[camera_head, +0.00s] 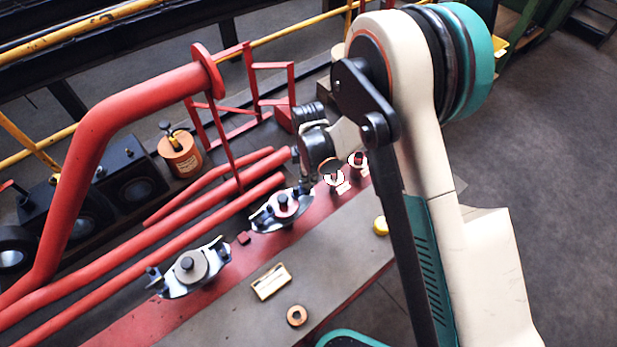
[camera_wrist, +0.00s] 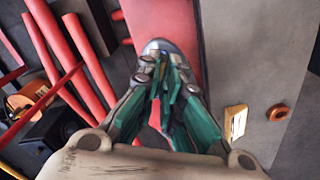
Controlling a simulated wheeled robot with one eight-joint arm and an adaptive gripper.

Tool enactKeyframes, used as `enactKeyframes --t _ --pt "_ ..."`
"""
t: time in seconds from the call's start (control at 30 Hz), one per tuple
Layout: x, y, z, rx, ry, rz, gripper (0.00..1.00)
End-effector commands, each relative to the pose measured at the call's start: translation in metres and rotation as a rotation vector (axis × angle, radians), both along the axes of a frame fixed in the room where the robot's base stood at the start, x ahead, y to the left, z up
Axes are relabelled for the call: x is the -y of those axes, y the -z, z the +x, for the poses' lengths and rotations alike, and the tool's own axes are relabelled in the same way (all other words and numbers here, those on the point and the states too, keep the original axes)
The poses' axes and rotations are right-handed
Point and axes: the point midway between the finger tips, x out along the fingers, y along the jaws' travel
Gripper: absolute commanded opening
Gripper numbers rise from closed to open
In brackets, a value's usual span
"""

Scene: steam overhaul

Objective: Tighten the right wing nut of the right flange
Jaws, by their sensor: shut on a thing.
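The right flange (camera_head: 283,207) is a silver oval plate with a round dark-topped hub, on the red strip of the bench in the head view. A second, similar flange (camera_head: 190,267) sits to its left. My gripper (camera_head: 303,186) reaches down at the right end of the right flange, where the right wing nut is. In the wrist view my gripper (camera_wrist: 163,62) has its green-padded fingers drawn together, shut on the wing nut, which they mostly hide. Part of the silver flange (camera_wrist: 160,46) shows just beyond the fingertips.
Red pipes (camera_head: 150,237) run behind the flanges. A orange canister (camera_head: 180,155) stands behind them. On the grey bench top (camera_head: 327,250) lie a small wooden box (camera_head: 270,282), a ring (camera_head: 297,315) and a yellow cap (camera_head: 381,226). A small red block (camera_head: 243,238) sits between the flanges.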

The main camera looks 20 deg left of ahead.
Motion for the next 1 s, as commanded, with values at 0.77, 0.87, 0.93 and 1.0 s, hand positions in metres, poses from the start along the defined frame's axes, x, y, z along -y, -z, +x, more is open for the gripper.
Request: enactKeyframes --t 0.77,0.87,0.93,1.0 --pt "0.0006 0.0006 -0.0037 0.001 0.730 0.000 0.00" --pt "0.0005 0.0005 -0.0040 0.001 0.814 0.000 0.00" --pt "0.0003 0.0003 -0.0042 0.001 0.868 0.000 0.00" --pt "0.0002 0.0002 -0.0044 0.001 0.917 0.000 0.00"
